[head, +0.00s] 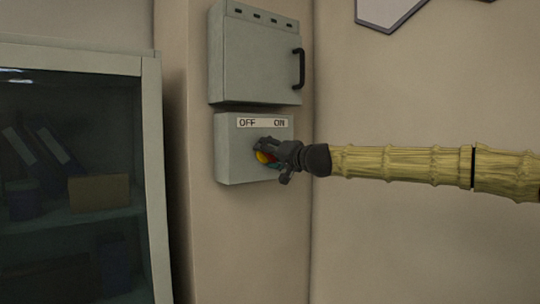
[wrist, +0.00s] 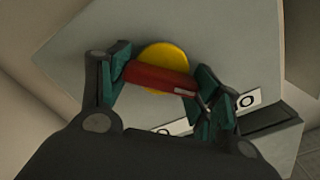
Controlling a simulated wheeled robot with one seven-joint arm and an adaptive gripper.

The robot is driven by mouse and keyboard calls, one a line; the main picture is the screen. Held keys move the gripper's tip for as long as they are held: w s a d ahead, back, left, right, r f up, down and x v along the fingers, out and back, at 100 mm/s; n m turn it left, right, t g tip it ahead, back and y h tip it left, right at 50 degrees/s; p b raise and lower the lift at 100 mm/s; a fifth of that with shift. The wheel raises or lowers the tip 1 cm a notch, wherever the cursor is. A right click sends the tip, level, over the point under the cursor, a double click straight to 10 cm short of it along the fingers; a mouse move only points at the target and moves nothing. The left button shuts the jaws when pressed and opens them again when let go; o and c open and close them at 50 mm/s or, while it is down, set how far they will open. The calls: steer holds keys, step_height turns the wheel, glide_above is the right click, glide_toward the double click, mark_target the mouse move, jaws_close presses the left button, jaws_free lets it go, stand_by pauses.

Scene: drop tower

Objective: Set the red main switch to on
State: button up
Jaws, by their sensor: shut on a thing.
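The main switch is a red bar handle (wrist: 155,78) on a round yellow disc (wrist: 168,55). It sits on the front of a grey switch box (head: 229,155) with a white OFF/ON label (head: 262,122) above it. In the wrist view the handle lies between the teal finger pads of my gripper (wrist: 163,75), which is shut on it. The handle's white-marked end points toward the OFF side of the label.
A closed grey cabinet (head: 250,55) with a dark handle (head: 299,68) hangs just above the box. A glass-fronted case (head: 151,170) with binders stands at the left. The wall (head: 420,240) below and right of the box is bare.

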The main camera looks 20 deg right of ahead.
steer(key=shift+f, duration=0.1)
steer(key=m+b, duration=0.2)
steer(key=m, duration=0.2)
steer(key=shift+f+b, duration=0.15)
steer(key=shift+b, duration=0.15)
steer(key=m+b, duration=0.2)
steer(key=m, duration=0.2)
steer(key=shift+d, duration=0.1)
steer(key=m+b, duration=0.1)
steer(key=m, duration=0.4)
steer(key=shift+f+m+b, duration=0.15)
steer(key=shift+m+b, duration=0.2)
steer(key=shift+m, duration=0.05)
steer(key=shift+m+b, duration=0.5)
steer(key=shift+m, duration=1.4)
steer(key=o, duration=1)
